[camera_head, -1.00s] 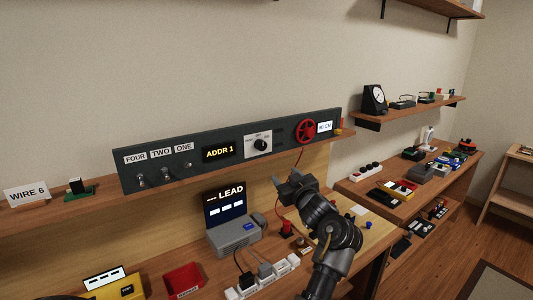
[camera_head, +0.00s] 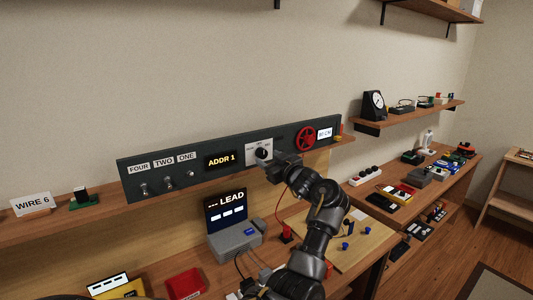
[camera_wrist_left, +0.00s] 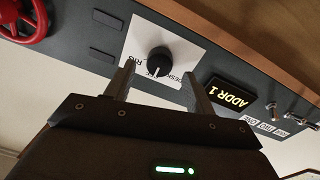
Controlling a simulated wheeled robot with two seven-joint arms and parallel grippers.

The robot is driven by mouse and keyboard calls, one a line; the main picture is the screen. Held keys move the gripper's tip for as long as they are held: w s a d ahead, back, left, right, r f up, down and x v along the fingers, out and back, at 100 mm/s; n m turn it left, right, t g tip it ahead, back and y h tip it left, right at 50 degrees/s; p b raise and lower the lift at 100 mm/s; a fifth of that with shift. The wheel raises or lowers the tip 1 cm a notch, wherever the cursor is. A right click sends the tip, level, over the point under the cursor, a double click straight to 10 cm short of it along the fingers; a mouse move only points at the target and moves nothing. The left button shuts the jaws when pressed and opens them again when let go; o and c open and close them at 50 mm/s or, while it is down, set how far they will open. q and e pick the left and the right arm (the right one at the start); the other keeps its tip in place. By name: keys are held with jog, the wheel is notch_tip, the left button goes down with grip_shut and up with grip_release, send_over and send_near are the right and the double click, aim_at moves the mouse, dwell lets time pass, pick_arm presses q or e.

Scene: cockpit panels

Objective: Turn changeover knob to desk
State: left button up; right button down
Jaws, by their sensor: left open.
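The changeover knob (camera_head: 262,153) is a round black knob on a white label plate on the dark panel. In the left wrist view the knob (camera_wrist_left: 159,60) appears upside down, with "RIG" to its left and "DESK" to its right. A light pointer mark shows on its lower side there, between the two words. My left gripper (camera_wrist_left: 158,75) is open, its two fingers on either side of the knob's lower edge, with gaps visible. In the head view my left gripper (camera_head: 268,164) is just below and right of the knob and covers part of the plate. My right gripper is not in view.
The panel also carries toggle switches (camera_head: 167,180), an "ADDR 1" display (camera_head: 221,160) and a red handwheel (camera_head: 306,138) right of the knob. A wooden shelf edge (camera_head: 110,214) runs under the panel. A "LEAD" screen unit (camera_head: 235,239) stands below on the desk.

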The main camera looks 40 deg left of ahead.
pick_arm(q)
jog(key=shift+x, duration=1.1)
jog(key=c, duration=1)
jog(key=shift+o, duration=0.2)
jog(key=shift+f+n+b, duration=0.15)
jog(key=shift+n+b, duration=0.25)
jog(key=shift+b, duration=0.1)
jog(key=n+b, duration=0.7)
jog(key=b, duration=0.2)
jog(key=shift+f+n, duration=0.1)
jog(key=shift+n, duration=0.2)
jog(key=shift+n+b, duration=1.05)
jog(key=shift+n, duration=0.05)
jog(key=shift+r+n+b, duration=0.2)
jog(key=shift+n+b, duration=0.5)
jog(key=shift+n, duration=0.1)
